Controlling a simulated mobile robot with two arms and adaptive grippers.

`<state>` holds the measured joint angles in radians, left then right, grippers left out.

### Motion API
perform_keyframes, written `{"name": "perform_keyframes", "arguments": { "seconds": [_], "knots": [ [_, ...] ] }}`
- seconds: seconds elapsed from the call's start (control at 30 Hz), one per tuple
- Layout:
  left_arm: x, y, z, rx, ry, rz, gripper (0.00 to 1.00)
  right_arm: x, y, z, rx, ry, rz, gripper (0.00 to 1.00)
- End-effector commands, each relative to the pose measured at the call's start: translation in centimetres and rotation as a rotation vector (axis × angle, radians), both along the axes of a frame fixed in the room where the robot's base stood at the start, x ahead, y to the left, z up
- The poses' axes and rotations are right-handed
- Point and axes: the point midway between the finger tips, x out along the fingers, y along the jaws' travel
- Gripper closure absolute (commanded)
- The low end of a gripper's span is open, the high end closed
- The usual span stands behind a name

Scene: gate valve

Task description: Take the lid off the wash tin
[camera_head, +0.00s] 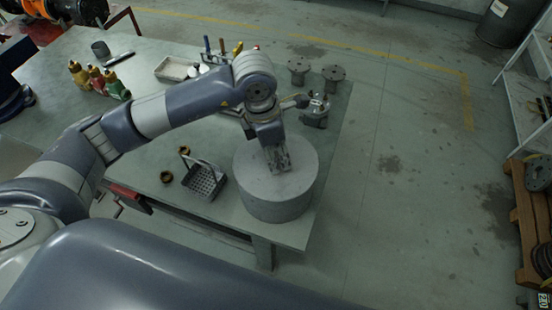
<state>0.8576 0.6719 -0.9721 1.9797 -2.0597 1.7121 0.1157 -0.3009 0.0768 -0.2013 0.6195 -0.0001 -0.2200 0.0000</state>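The wash tin (280,213) is a wide, grey, round tin near the front right corner of the table. Its flat, round top, the lid (302,165), appears to sit level on it. My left gripper (282,170) points down over the middle of the lid, its tips at or just above the surface. The gripper hides the lid's centre, so I cannot tell whether it touches or grips a knob there. The finger gap is too small to make out. My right gripper is not in view.
A perforated basket (204,182) stands left of the tin, with small brass rings (167,177) beside it. A valve-like metal part (316,112) and two grey flanged parts (299,70) stand behind. Several bottles (96,78) and a tray (175,69) are farther back.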

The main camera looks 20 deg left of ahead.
Motion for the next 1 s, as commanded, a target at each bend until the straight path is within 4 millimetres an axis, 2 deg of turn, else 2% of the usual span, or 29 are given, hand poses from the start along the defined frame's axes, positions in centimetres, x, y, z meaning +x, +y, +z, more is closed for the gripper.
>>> {"name": "perform_keyframes", "arguments": {
  "seconds": [0.03,0.07,0.23,0.67,0.87,1.0],
  "knots": [
    [0.0,0.0,0.0,0.000,0.000,0.000,0.57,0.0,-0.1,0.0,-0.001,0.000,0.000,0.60],
    [0.0,0.0,0.0,0.000,0.000,0.000,0.61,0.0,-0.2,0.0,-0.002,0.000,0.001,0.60],
    [0.0,0.0,0.0,-0.001,0.001,0.000,1.00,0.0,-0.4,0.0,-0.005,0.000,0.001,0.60],
    [0.1,0.0,0.3,-0.002,-0.003,0.000,1.00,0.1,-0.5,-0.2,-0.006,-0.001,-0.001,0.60],
    [0.1,-0.1,1.8,-0.002,-0.005,-0.001,1.00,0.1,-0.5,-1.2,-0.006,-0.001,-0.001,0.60],
    [-0.1,-0.2,3.5,-0.001,-0.005,-0.003,1.00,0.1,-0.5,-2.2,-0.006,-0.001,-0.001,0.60]
  ]
}}
